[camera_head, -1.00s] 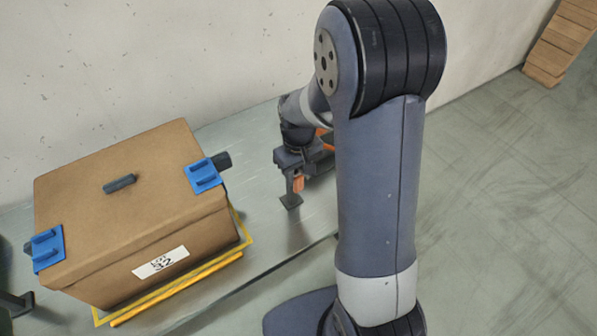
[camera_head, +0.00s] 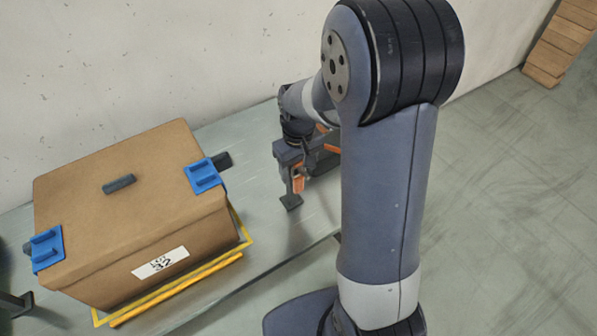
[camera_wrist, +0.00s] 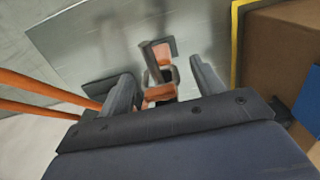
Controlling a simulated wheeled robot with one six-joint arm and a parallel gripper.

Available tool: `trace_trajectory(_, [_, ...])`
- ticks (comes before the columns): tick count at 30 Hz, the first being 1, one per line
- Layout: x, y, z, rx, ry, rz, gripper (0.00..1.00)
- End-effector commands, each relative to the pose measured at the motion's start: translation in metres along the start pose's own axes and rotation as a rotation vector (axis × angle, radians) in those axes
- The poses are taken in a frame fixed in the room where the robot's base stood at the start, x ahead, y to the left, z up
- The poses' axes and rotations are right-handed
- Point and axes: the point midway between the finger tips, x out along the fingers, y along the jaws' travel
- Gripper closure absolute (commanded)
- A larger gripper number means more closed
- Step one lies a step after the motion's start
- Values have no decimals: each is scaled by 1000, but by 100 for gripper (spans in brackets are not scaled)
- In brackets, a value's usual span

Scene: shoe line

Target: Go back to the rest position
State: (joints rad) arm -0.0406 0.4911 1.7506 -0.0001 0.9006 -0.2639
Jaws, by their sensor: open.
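My gripper (camera_wrist: 163,80) is open in the wrist view, with its two dark fingers apart. Between and beyond them is an orange and black fixture (camera_wrist: 160,52) on the grey metal table. I cannot tell whether the fingers touch it. In the head view, my gripper is low over the table, right of the cardboard box, and partly hidden behind my arm. A dark foot of the fixture (camera_head: 291,201) shows just below it.
The closed cardboard box (camera_head: 130,215) has blue clips (camera_head: 204,176) and a label, and sits in a yellow frame (camera_head: 180,288) on the table (camera_head: 235,140). A wall stands behind. Wooden slats (camera_head: 565,40) are at the far right. The floor on the right is clear.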

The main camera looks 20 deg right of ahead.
Motion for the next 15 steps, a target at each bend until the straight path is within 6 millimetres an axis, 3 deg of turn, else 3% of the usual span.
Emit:
trace_trajectory(9, [-64, 0, -1, 0, 5, 2, 37])
trace_trajectory(15, [-82, 0, 0, 0, 3, 1, 37])
